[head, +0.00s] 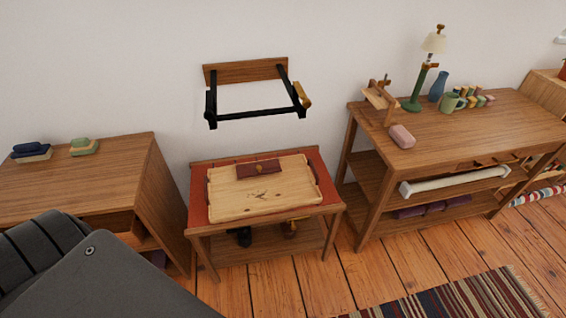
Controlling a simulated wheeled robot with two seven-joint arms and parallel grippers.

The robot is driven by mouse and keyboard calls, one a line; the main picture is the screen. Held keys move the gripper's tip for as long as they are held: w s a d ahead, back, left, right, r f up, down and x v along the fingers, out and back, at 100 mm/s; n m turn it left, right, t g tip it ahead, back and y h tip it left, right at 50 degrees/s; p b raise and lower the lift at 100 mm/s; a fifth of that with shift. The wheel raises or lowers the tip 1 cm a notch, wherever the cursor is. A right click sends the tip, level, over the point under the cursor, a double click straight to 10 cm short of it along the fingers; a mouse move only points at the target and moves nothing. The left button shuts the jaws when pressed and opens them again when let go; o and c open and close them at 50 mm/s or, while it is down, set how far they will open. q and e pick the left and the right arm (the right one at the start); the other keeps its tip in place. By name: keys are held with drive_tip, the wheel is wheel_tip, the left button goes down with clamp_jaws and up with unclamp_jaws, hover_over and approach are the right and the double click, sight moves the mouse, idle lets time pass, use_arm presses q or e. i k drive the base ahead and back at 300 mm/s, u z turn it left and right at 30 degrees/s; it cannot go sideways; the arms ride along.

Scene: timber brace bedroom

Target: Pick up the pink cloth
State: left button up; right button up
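A small pink folded item (402,136), which looks like the pink cloth, lies near the front left edge of the right wooden table (440,131). It is small in the picture, and its fabric cannot be made out clearly. A wooden stand (378,97) is just behind and left of it. Neither of my grippers shows in the head view. A large dark grey part, probably mine, covers the lower left corner.
A low middle table (198,212) holds a wooden tray (230,207) with a dark red pouch (258,169). A black wall bracket (255,114) juts out above. A green lamp (418,92), blue vase (438,88) and green mug (449,103) stand behind the pink item. Floor is open in front.

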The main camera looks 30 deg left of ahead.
sight(400, 134)
drive_tip(key=z, duration=1.4)
drive_tip(key=i, duration=1.5)
drive_tip(key=u, duration=3.4)
